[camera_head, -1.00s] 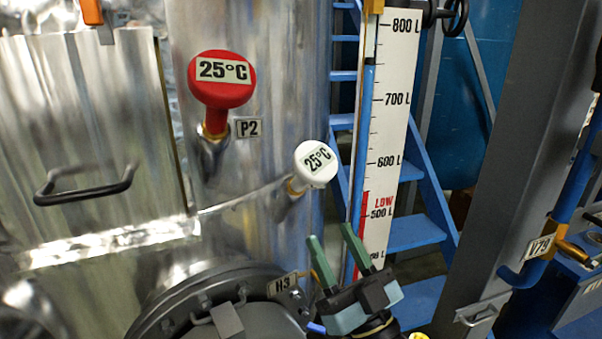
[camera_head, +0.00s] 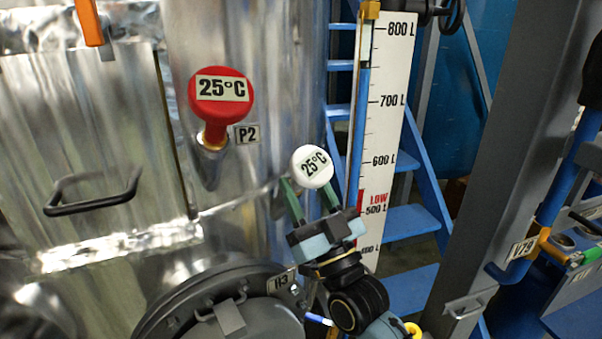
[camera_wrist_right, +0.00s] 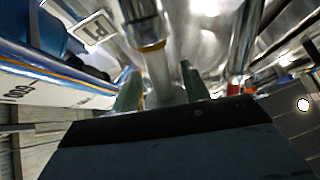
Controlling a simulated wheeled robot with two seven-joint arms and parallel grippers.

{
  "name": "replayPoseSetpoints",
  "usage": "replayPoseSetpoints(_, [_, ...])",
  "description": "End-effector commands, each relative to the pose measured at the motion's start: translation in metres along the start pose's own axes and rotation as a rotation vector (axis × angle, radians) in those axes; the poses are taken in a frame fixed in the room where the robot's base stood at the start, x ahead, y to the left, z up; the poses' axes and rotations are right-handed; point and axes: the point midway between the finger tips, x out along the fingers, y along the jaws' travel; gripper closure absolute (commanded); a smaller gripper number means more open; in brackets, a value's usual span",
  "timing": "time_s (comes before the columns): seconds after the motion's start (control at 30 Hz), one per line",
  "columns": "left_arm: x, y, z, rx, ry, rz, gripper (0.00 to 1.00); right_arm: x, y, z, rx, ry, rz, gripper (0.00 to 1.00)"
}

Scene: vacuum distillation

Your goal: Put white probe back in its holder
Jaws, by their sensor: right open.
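The white probe (camera_head: 312,166) has a round head labelled 25°C. It sits at the side of the shiny metal vessel, to the left of the level scale. My right gripper (camera_head: 310,193) is just below its head, with the green fingers open and reaching up on both sides of the probe. In the right wrist view, a pale stem (camera_wrist_right: 160,77) stands between the open fingers (camera_wrist_right: 160,88) and meets a brass collar (camera_wrist_right: 151,46) on a metal tube. The probe's lower part and holder are mostly hidden behind my gripper in the head view. My left gripper is not in view.
A red probe (camera_head: 221,97) sits on the vessel above and left, beside the P2 tag (camera_head: 247,134). A round flanged hatch (camera_head: 225,315) is below left of my right arm. The white level scale (camera_head: 388,110) and blue stairs (camera_head: 412,220) are close on the right.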

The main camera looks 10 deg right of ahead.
Motion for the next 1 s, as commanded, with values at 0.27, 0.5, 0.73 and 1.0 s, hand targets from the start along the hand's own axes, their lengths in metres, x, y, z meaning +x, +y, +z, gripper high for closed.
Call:
replayPoseSetpoints(0.27, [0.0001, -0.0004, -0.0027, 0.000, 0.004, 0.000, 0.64, 0.0003, -0.0001, 0.0003, 0.000, 0.000, 0.000, 0.56])
replayPoseSetpoints(0.5, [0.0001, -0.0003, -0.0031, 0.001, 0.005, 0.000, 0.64, 0.0002, -0.0001, 0.0002, 0.000, 0.000, 0.000, 0.72])
replayPoseSetpoints(0.73, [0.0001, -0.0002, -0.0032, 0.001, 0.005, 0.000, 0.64, 0.0001, 0.0000, 0.0002, 0.000, 0.000, 0.000, 0.87])
replayPoseSetpoints(1.0, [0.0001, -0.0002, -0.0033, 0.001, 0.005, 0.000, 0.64, 0.0001, 0.0000, 0.0002, 0.000, 0.000, 0.000, 1.00])
